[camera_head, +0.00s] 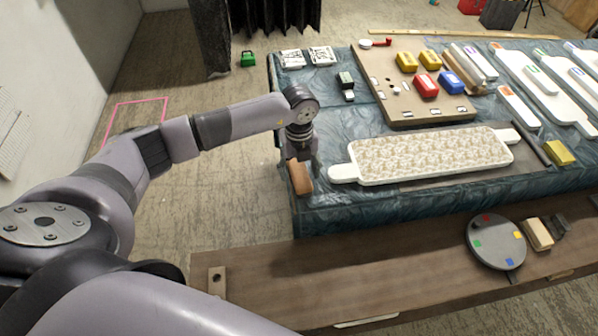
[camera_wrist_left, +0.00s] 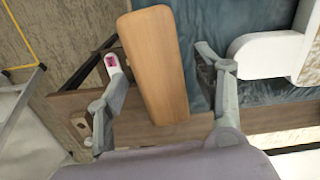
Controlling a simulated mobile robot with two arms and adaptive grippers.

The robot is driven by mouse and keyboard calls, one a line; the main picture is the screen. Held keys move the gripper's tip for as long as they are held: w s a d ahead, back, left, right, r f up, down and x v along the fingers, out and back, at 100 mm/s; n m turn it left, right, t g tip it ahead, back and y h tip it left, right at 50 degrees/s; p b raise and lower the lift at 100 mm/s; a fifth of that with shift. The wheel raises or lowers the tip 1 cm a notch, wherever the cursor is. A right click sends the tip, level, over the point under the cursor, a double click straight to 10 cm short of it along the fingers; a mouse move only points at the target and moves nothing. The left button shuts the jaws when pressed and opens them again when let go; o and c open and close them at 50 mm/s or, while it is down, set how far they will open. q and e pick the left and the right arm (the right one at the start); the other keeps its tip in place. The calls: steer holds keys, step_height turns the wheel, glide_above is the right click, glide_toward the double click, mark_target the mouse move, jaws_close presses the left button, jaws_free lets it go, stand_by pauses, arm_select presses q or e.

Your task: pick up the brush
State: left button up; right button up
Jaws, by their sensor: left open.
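The brush shows in the head view as a brown wooden block (camera_head: 300,178) at the left front corner of the cloth-covered table. In the left wrist view the brush (camera_wrist_left: 153,65) is a long, smooth, light-brown block; no bristles are visible. My left gripper (camera_head: 301,158) points down over the brush. In the left wrist view the gripper (camera_wrist_left: 160,75) is open, with one finger on each side of the block and a visible gap on both sides. Whether the fingertips reach down to its level I cannot tell. My right gripper is out of view.
A white patterned relief panel (camera_head: 430,155) with rounded handles lies just right of the brush. A wooden board (camera_head: 388,85) with coloured blocks is farther back. A brown bench (camera_head: 350,270) with a round grey disc (camera_head: 496,243) runs along the front. Floor is open at left.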

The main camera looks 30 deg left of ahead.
mark_target(299, 170)
arm_select(q)
steer(key=shift+f, duration=0.35)
steer(key=shift+c, duration=0.2)
steer(key=c, duration=1.3)
steer(key=shift+r, duration=0.1)
step_height(299, 170, up, 20)
steer(key=b, duration=0.2)
steer(key=shift+b, duration=0.4)
steer(key=o, duration=0.7)
steer(key=c, duration=0.5)
